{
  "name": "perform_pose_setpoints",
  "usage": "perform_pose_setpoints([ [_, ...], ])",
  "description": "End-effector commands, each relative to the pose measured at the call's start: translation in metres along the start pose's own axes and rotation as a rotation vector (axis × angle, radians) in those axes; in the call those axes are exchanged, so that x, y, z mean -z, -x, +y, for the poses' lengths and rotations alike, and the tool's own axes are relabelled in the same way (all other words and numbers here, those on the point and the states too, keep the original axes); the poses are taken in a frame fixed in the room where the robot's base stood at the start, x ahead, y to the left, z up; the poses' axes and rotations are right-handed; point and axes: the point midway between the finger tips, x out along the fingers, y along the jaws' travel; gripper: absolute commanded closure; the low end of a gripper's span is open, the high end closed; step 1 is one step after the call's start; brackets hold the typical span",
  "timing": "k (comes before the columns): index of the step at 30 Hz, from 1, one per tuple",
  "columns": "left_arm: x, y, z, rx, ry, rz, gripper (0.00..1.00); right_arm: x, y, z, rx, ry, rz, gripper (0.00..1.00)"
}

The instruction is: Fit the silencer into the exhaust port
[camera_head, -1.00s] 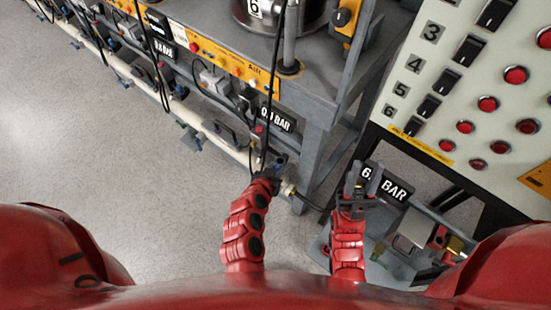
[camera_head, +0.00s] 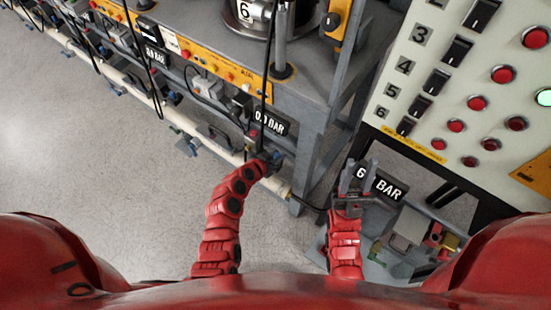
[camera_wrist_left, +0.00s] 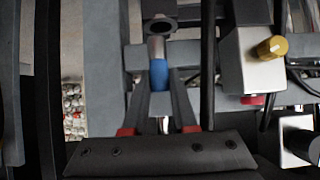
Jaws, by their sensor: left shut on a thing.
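My left gripper (camera_head: 270,160) is low at the near end of the bench, beside the pale pipe. In the left wrist view its two fingers (camera_wrist_left: 158,95) are closed around a small silencer with a blue body (camera_wrist_left: 158,73) and a metallic end. That end points at a dark round ring (camera_wrist_left: 158,24), which looks like the exhaust port. The two overlap in this view, and I cannot tell whether they touch or how deep the end sits. In the head view the silencer is too small to make out. My right gripper (camera_head: 358,178) is open and empty, in front of a pressure display.
The bench (camera_head: 310,115) stands ahead with valves, hoses and a 0.0 BAR display (camera_head: 269,123). A pale pipe (camera_head: 205,142) runs along its lower side. A button panel (camera_head: 460,90) is at the right, with one lit green button (camera_head: 545,97). Open floor (camera_head: 90,160) lies left.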

Motion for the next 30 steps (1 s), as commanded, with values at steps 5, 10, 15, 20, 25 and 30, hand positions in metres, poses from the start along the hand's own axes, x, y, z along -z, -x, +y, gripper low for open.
perform_pose_setpoints([
  [5,-0.004,-0.005,-0.007,-0.001,0.0,0.0,1.0,0.0,0.0,0.0,0.0,0.0,0.0,0.62],
  [10,-0.023,-0.017,-0.007,0.0,0.002,-0.001,1.0,0.0,0.001,0.0,0.0,0.0,0.0,0.62],
  [15,-0.03,-0.021,-0.006,-0.001,0.002,-0.002,1.0,0.0,0.002,0.0,0.0,0.0,0.0,0.62],
  [20,-0.029,-0.021,-0.006,0.0,0.001,0.0,1.0,0.0,0.001,0.0,0.0,0.0,0.0,0.62],
  [25,-0.032,-0.024,-0.006,0.001,0.0,0.0,1.0,-0.001,0.007,0.0,0.0,0.0,0.0,0.62],
  [30,-0.031,-0.023,-0.006,0.001,0.0,0.0,0.49,-0.001,0.005,0.0,0.0,0.0,0.0,0.62],
])
